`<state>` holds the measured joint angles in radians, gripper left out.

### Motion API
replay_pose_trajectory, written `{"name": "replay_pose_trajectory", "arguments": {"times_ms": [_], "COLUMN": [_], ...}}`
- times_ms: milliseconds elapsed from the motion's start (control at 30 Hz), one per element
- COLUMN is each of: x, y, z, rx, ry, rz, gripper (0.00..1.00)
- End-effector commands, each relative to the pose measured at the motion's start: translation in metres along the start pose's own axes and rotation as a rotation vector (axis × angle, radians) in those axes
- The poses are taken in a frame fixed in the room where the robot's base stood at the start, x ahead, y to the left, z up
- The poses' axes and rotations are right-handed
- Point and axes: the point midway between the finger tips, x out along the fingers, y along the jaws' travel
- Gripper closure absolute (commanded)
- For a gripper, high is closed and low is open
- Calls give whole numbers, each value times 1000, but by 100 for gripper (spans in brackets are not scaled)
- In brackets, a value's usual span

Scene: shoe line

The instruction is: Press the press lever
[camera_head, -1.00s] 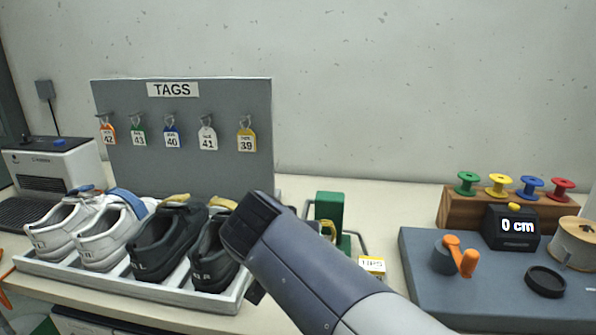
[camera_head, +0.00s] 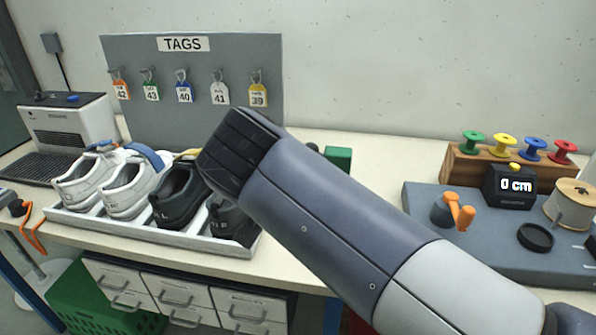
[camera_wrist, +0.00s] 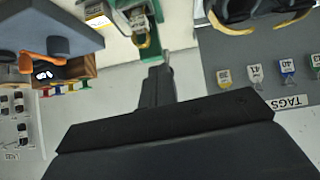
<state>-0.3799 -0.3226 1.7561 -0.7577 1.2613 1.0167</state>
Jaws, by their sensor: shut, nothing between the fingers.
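The green press (camera_head: 338,157) is mostly hidden behind my arm in the head view; only a green block shows. In the wrist view, green parts of the press (camera_wrist: 153,53) show at the top, with a yellow ring beside them. I cannot make out the lever clearly in either view. My gripper (camera_wrist: 157,72) is shut and empty in the wrist view, its tips close to the green part; I cannot tell whether they touch. In the head view my arm hides the gripper.
A white tray (camera_head: 150,231) of shoes stands left of my arm, before the grey tag board (camera_head: 125,60). A spool rack (camera_head: 470,166) stands behind. Drawers (camera_head: 180,293) hang below.

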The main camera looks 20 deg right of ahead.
Motion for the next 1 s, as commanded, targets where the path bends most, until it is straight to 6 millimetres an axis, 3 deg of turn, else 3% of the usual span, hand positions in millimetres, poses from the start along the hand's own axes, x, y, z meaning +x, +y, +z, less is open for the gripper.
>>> {"name": "replay_pose_trajectory", "arguments": {"times_ms": [200, 633, 833, 1000], "x": [-18, -21, -13, 5], "y": [-1, 0, 0, 1], "z": [1, 1, 2, 1], "rx": [-1, 0, 2, 3], "ry": [0, 0, -1, -1], "rz": [-2, 0, 2, 5], "gripper": [100, 100, 100, 100]}}
